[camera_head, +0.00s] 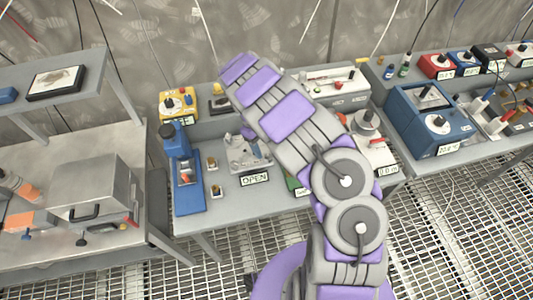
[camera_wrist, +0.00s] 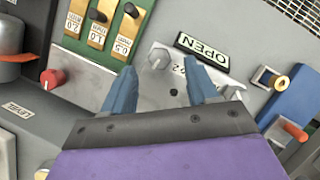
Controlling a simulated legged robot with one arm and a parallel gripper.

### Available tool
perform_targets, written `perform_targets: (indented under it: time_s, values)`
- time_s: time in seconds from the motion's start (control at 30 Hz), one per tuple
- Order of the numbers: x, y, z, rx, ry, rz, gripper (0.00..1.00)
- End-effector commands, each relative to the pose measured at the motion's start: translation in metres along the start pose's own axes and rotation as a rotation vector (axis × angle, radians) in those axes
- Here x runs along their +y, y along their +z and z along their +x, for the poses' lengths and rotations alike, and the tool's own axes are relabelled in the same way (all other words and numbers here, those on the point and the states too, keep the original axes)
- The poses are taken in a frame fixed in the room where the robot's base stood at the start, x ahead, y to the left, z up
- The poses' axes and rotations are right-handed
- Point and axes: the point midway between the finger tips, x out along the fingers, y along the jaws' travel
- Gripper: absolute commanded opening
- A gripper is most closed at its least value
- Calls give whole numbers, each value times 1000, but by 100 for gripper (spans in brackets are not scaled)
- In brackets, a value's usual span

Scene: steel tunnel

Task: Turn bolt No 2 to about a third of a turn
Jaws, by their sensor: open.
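My gripper (camera_wrist: 159,66) shows in the wrist view with its two blue fingers spread apart and nothing held between them. A small grey round bolt head (camera_wrist: 160,57) lies between and just beyond the fingertips, on a light grey plate (camera_wrist: 152,86). A small label (camera_wrist: 181,68) beside it is partly covered by the right finger and seems to end in a 2. I cannot tell how far the bolt is turned, or whether a finger touches it.
An OPEN sign (camera_wrist: 203,51) stands close by the right finger; it also shows in the head view (camera_head: 255,179). A red knob (camera_wrist: 52,78) is on the left, and a brass knob (camera_wrist: 279,82) and blue block (camera_wrist: 299,108) on the right.

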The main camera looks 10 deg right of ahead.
Motion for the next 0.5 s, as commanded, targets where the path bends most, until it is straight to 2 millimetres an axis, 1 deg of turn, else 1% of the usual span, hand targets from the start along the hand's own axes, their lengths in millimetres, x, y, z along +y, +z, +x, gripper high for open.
perform_targets:
  time_s: [0.03,0.2,0.33,0.5]
  values:
    - [0,0,9,-2,0,0,58]
    - [0,1,28,-3,-3,2,58]
    - [0,1,34,-1,-1,2,58]
    - [0,1,35,0,0,2,58]
